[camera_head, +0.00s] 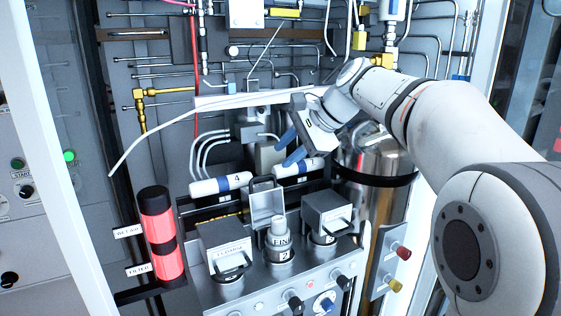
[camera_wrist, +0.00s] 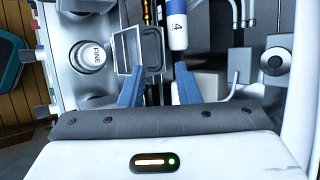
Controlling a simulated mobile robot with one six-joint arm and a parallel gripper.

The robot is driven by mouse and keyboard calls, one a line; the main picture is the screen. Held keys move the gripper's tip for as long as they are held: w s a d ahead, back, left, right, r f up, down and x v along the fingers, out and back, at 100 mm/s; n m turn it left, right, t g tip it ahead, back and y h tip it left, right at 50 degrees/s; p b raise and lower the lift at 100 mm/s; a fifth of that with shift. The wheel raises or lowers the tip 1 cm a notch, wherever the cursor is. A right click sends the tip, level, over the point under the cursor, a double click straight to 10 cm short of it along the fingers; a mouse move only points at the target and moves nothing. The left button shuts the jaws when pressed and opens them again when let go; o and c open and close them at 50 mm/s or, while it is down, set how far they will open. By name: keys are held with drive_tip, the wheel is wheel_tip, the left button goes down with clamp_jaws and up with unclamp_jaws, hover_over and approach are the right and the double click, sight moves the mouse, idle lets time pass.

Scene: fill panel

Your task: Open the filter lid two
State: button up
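The middle filter housing, marked 2 (camera_head: 285,253), has its lid (camera_head: 267,200) standing raised behind the cap marked FINE (camera_head: 279,238). In the wrist view, the raised grey lid (camera_wrist: 127,50) is beside the FINE cap (camera_wrist: 92,54), with its hollow rectangular frame toward my fingers. My gripper (camera_head: 281,157) is open and empty, above and behind the lid, with its blue fingers apart. In the wrist view, my gripper (camera_wrist: 157,68) has one finger near the lid's lower edge; I cannot tell whether they touch.
Closed box lids flank it, left (camera_head: 224,244) and right (camera_head: 327,212). A red-lit column (camera_head: 162,235) stands left. A steel tank (camera_head: 372,165), pipes and a pale hose (camera_head: 150,133) crowd the back.

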sight(264, 187)
drive_tip(key=shift+c, duration=0.2)
